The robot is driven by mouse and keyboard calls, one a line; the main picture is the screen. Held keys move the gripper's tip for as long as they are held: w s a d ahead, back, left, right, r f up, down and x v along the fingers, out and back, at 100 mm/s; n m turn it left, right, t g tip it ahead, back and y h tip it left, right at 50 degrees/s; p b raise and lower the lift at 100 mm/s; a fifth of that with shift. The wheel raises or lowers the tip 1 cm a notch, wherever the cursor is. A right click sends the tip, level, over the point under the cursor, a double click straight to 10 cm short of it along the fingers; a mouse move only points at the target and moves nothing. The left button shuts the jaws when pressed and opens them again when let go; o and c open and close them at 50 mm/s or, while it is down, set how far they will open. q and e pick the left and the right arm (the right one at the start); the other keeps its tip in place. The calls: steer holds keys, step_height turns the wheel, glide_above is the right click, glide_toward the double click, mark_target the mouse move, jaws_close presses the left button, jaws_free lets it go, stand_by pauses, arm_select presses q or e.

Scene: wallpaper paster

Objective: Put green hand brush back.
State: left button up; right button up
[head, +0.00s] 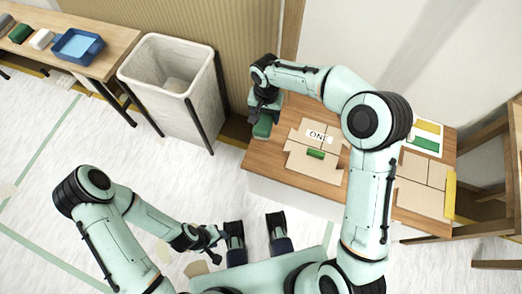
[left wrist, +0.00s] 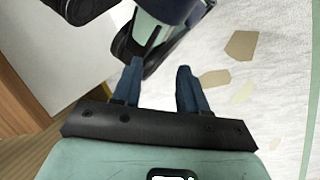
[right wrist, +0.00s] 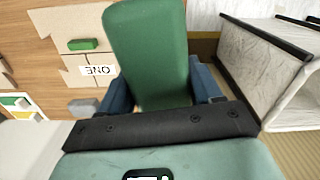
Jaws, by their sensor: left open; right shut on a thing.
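The green hand brush (right wrist: 148,50) is between the fingers of my right gripper (head: 264,115), which is shut on it. In the right wrist view its green body points away from the gripper. In the head view only a small part of the brush (head: 263,128) shows, at the left end of the wooden table (head: 262,155). My arm hides the rest, and I cannot tell whether it touches the tabletop. My left gripper (head: 212,238) is open and empty, low over the floor near my base. Its two blue fingers stand apart in the left wrist view (left wrist: 158,88).
Brown panels with a label "ONE" (head: 318,135) and a small green block (head: 316,154) lie on the table. A white bin (head: 170,78) stands left of it. A side table (head: 112,35) at the far left holds a blue tray (head: 65,58), white block and green block.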

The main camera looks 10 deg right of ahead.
steer(key=shift+w+a+f+m+b, duration=0.1)
steer(key=shift+w+f+m+b, duration=0.15)
steer(key=shift+f+m+b, duration=0.25)
steer(key=shift+w, duration=0.1)
arm_select(q)
steer(key=shift+w+f, duration=0.15)
steer(key=shift+f, duration=0.65)
arm_select(e)
steer(key=shift+r, duration=0.1)
step_height(320, 180, down, 17)
steer(key=shift+r+b, duration=0.2)
steer(key=shift+b, duration=1.05)
step_height(320, 180, down, 2)
steer(key=shift+f+b, duration=0.25)
steer(key=shift+b, duration=0.05)
steer(key=shift+a+f, duration=0.1)
steer(key=shift+f, duration=0.2)
arm_select(q)
steer(key=w+a+f+t, duration=0.1)
steer(key=w+a+f, duration=0.1)
steer(key=w+f, duration=0.2)
steer(key=shift+w+t+y, duration=0.25)
steer(key=shift+t+y, duration=0.05)
